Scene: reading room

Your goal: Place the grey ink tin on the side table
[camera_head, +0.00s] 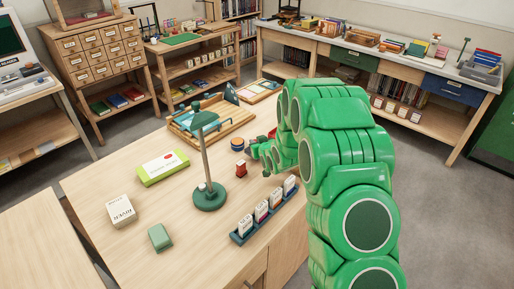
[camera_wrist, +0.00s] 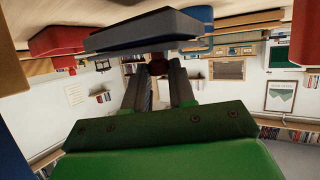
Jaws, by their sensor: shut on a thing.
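My gripper (camera_head: 266,153) reaches in from the right, low over the wooden work table (camera_head: 165,220). The arm partly hides it. In the wrist view, which is upside down, my fingers (camera_wrist: 158,75) close on a small dark reddish thing (camera_wrist: 158,67). A wide slate-grey slab (camera_wrist: 150,30) shows just above the fingertips in that picture; I cannot tell what it is. I cannot pick out the grey ink tin with certainty. A bare pale wooden top (camera_head: 30,240) stands at the lower left; I cannot tell whether it is the side table.
A green lamp (camera_head: 207,195) stands mid-table. A card rack (camera_head: 265,212) is at the front, near a small red bottle (camera_head: 241,169) and stacked round tins (camera_head: 238,144). A green-edged box (camera_head: 163,167), white box (camera_head: 121,210) and green block (camera_head: 160,237) lie left. Clear tabletop lies between them.

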